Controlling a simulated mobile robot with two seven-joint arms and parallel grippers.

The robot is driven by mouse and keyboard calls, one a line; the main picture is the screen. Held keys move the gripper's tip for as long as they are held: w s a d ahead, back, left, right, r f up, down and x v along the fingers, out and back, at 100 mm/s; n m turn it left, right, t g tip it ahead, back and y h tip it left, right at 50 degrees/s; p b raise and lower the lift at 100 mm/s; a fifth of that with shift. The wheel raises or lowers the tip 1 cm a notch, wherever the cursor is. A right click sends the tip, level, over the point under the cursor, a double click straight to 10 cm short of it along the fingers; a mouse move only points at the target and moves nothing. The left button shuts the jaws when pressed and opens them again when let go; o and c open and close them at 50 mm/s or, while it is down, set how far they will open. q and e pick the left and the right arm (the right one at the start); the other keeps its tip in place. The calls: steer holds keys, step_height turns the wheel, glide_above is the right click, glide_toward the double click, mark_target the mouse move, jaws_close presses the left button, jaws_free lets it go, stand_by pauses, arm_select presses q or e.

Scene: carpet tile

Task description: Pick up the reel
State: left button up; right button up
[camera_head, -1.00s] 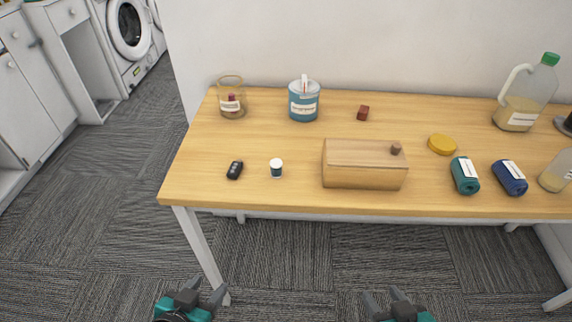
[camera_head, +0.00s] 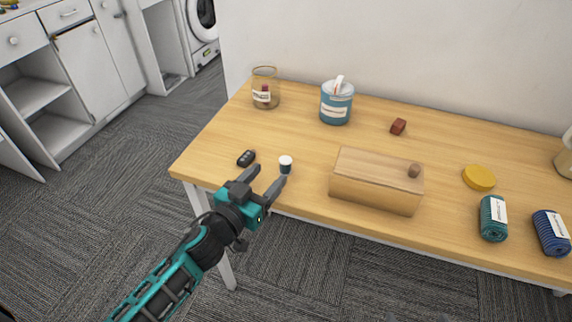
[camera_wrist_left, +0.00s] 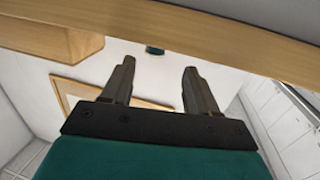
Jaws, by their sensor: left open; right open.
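The reel is a small, dark-sided piece with a white top (camera_head: 285,164). It stands upright near the front edge of the wooden table (camera_head: 300,109), between the black key fob and the wooden box. My left gripper (camera_head: 267,177) is open and empty at the table's front edge, its fingertips just short of the reel. In the left wrist view the reel's dark side (camera_wrist_left: 154,50) shows beyond the gap between the open fingers (camera_wrist_left: 159,67), partly cut off by the table edge. My right gripper is out of view.
The black key fob (camera_head: 246,158) lies left of the reel. The wooden box (camera_head: 375,184) stands to its right. A glass jar (camera_head: 265,90) and blue tin (camera_head: 336,104) stand behind. Rolled cloths (camera_head: 493,218) lie far right.

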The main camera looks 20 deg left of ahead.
mark_target(285, 159)
arm_select(q)
steer(key=shift+x, duration=1.15)
steer(key=x, duration=0.4)
steer(key=shift+s+d+r, duration=0.1)
steer(key=shift+d, duration=0.3)
steer(key=shift+w+d, duration=0.1)
steer(key=shift+w, duration=0.5)
steer(key=c, duration=1)
steer(key=shift+r, duration=0.1)
